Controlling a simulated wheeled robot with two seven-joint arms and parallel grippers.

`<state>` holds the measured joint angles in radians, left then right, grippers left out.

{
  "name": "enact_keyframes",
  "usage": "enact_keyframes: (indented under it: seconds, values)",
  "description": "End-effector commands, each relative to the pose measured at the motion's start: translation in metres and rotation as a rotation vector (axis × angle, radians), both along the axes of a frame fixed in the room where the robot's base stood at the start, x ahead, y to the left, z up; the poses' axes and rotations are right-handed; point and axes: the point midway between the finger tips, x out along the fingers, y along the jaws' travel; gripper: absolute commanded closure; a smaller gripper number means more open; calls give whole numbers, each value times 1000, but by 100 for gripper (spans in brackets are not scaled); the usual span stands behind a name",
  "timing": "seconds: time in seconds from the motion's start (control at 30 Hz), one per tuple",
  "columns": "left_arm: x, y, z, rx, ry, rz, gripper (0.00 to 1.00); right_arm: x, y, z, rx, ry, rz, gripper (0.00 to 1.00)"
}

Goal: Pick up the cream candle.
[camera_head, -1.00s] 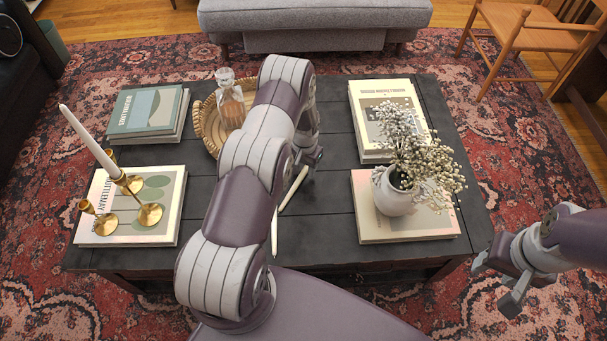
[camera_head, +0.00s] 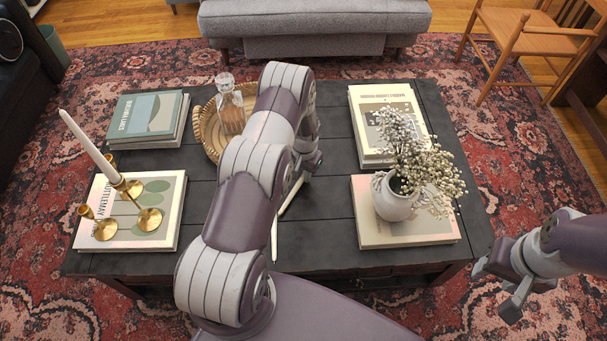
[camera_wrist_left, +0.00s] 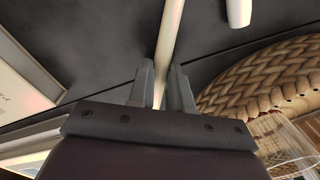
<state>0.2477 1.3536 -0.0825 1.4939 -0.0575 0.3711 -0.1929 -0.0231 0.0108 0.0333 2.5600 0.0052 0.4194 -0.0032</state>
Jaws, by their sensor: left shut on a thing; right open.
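A long cream candle (camera_head: 292,196) lies slantwise at the middle of the dark coffee table. In the left wrist view the candle (camera_wrist_left: 168,42) runs down between both fingers of my left gripper (camera_wrist_left: 162,75), which is shut on it. In the head view my forearm hides most of this gripper. A second pale candle (camera_head: 274,240) lies nearer the front edge, partly behind my arm; a rounded pale end (camera_wrist_left: 238,12) shows at the top of the left wrist view. A third candle (camera_head: 88,142) leans in a brass holder. My right gripper (camera_head: 503,284) is open and empty, right of the table.
A woven tray (camera_head: 207,134) with a glass decanter (camera_head: 231,113) stands close to my left arm. Books lie at the table's corners; a white vase (camera_head: 393,201) of flowers stands on the front-right one (camera_head: 430,230). The brass holders (camera_head: 150,219) stand on the front-left book.

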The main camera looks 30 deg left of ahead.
Motion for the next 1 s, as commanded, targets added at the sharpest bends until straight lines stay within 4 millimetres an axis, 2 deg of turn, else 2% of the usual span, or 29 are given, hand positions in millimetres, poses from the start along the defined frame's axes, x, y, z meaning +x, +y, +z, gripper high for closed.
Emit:
enact_keyframes:
  seconds: [0.17,0.5,0.6,0.73,0.83,0.97,1.0]
  values:
    - [1,0,34,0,-3,0,100,0,0,8,0,0,0,51]
    - [0,-80,80,0,-1,-5,100,0,0,17,0,0,0,51]
    - [-1,-98,91,0,-1,-3,100,0,0,19,0,0,0,51]
    - [-6,-112,99,0,1,-4,100,0,0,19,0,0,0,51]
    - [-23,-116,106,0,1,-5,100,0,0,20,0,0,0,51]
    - [-35,-116,151,0,-8,-6,100,0,0,19,0,0,0,51]
    - [-37,-115,169,-1,-9,-6,100,0,0,19,0,0,0,51]
